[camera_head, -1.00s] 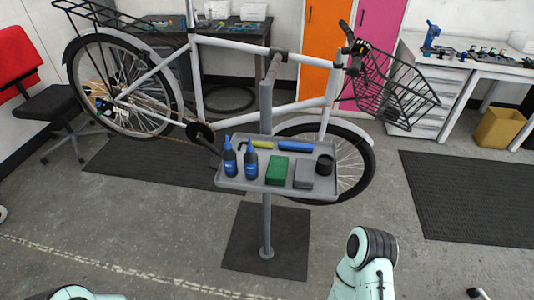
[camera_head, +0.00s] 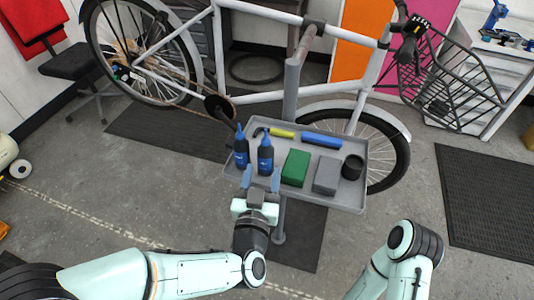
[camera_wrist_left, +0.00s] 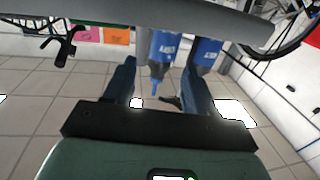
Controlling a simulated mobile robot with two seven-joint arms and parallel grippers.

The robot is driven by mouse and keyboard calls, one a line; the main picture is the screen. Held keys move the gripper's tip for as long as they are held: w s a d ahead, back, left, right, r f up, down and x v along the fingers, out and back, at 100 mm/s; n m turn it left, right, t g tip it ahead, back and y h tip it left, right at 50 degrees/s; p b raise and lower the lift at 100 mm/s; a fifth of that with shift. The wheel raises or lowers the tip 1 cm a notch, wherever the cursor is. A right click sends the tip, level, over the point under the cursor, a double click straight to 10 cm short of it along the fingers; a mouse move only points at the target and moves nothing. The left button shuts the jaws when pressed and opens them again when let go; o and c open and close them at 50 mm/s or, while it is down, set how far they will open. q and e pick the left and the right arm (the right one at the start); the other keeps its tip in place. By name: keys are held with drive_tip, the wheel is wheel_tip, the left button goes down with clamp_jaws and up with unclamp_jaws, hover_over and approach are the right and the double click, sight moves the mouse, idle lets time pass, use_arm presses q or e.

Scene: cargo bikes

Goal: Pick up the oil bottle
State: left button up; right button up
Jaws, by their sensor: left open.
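Two dark oil bottles with blue nozzles stand side by side at the left end of a grey tray (camera_head: 310,197): the left bottle (camera_head: 241,155) and the right bottle (camera_head: 265,158). My left gripper (camera_head: 261,178) is open and empty, just in front of the bottles, its fingers pointing at them. In the left wrist view, which is upside down, the gripper (camera_wrist_left: 158,88) has its fingers apart. One bottle (camera_wrist_left: 163,48) shows between them and the other (camera_wrist_left: 204,53) lies behind the right finger. My right gripper is out of view.
On the tray are a green box (camera_head: 295,168), a grey box (camera_head: 327,175), a black round container (camera_head: 352,167), a blue tool (camera_head: 321,139) and a yellow tool (camera_head: 282,133). The stand's post (camera_head: 291,85) and a white bicycle (camera_head: 265,98) stand close behind.

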sight(264, 160)
use_arm(q)
drive_tip(key=w, duration=0.5)
drive_tip(key=w+p, duration=0.1)
drive_tip(key=w, duration=0.1)
drive_tip(key=shift+w+d, duration=0.15)
drive_tip(key=shift+d, duration=0.25)
drive_tip(key=c, duration=0.8)
